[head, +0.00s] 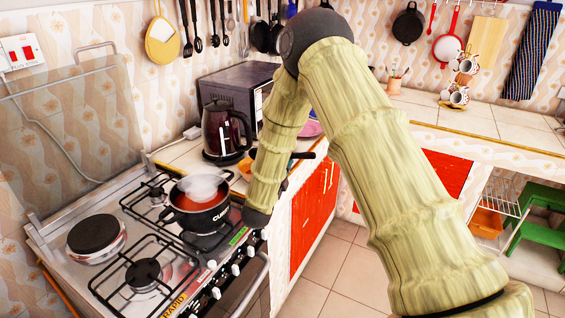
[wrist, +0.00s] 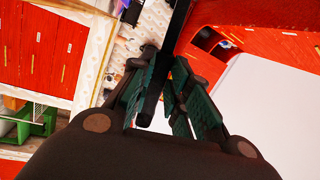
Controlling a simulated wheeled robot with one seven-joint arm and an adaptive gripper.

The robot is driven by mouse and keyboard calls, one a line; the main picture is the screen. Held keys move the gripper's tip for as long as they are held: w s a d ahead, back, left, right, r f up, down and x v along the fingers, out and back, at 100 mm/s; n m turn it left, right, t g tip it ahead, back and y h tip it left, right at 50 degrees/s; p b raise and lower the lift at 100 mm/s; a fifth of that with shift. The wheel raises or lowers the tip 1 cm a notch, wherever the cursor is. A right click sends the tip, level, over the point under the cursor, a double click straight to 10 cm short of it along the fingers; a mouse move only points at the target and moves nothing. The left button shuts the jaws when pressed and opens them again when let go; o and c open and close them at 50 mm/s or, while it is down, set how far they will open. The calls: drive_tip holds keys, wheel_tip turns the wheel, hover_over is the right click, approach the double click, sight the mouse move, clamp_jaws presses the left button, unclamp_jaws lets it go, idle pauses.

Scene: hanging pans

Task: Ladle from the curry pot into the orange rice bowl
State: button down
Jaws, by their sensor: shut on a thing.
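The black curry pot (head: 197,217) stands on a front burner, with orange-red curry in it and whitish steam over it. The orange rice bowl (head: 244,168) is on the counter just right of the stove, partly hidden behind my arm. My gripper (wrist: 165,57) is shut on a long black handle (wrist: 178,25), which looks like the ladle's. The handle runs between the green-padded fingers. A dark piece (head: 303,155), possibly the same handle, sticks out right of my arm in the head view. The ladle's cup is not clearly visible.
A dark kettle (head: 222,132) stands behind the bowl, in front of a microwave (head: 235,88). A bare hotplate (head: 95,234) and an empty burner (head: 143,272) are left of the pot. A pink dish (head: 309,129) lies on the counter near my arm.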

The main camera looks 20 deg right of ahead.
idle(0.3)
wheel_tip(320, 180, up, 4)
drive_tip(key=shift+p, duration=0.45)
